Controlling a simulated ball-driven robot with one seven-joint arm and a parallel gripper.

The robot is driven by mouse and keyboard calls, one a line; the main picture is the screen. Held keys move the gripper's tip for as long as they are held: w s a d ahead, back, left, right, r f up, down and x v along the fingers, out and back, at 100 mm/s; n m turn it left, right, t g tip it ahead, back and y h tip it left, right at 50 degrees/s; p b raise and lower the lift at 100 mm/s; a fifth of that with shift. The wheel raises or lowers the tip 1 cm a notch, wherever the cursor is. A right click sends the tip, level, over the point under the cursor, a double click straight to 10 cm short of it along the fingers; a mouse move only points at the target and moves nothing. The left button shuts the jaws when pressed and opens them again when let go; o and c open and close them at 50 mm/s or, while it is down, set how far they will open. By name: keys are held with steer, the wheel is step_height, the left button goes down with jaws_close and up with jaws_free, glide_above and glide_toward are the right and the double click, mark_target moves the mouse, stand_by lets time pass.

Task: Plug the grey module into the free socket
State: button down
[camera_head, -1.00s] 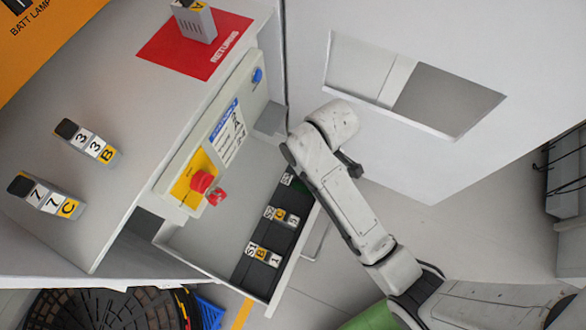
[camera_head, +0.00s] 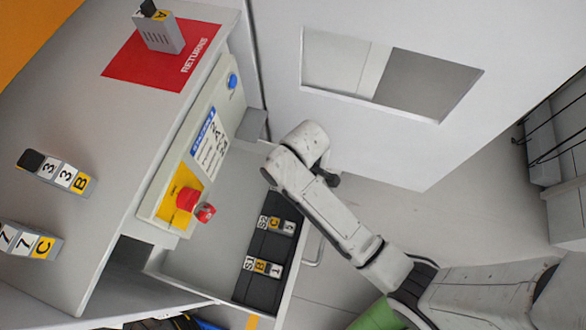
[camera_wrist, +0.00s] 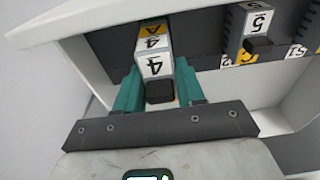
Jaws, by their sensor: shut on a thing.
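In the wrist view, my gripper (camera_wrist: 157,84) has its teal fingers on both sides of a grey module (camera_wrist: 153,66) with white "4" faces, a yellow "A" end and a black knob. The module's far end is at the dark socket strip (camera_wrist: 208,52); I cannot tell whether it is seated. In the head view, the strip (camera_head: 255,243) lies in an open drawer and holds a "5 C" module (camera_head: 276,225) at S2 and a "1 B" module (camera_head: 262,267) at S1. My arm hides the strip's far end, my gripper and the held module there.
A red RETURNS mat (camera_head: 125,67) bears another grey module (camera_head: 160,33). Modules "3 B" (camera_head: 55,172) and "7 C" (camera_head: 28,241) lie on the grey top. A control panel with a red button (camera_head: 187,198) stands beside the drawer (camera_head: 205,262). The drawer's wall is close to my gripper.

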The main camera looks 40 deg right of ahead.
steer(key=shift+f, duration=2.3)
steer(key=shift+f, duration=0.2)
steer(key=c, duration=0.7)
jaws_free()
steer(key=shift+r, duration=0.1)
steer(key=r, duration=0.8)
steer(key=s+d+r+p, duration=0.1)
steer(key=r, duration=0.3)
steer(key=shift+r, duration=0.1)
steer(key=s+d+m, duration=0.2)
steer(key=s, duration=0.3)
steer(key=s+d+m, duration=0.2)
steer(key=s+m, duration=0.1)
steer(key=s, duration=0.2)
steer(key=s+d+r+m+h, duration=0.1)
steer(key=s+d+m, duration=0.1)
steer(key=s, duration=0.3)
steer(key=shift+s+d+m, duration=0.25)
steer(key=shift+d+m, duration=0.05)
steer(key=shift+d, duration=0.15)
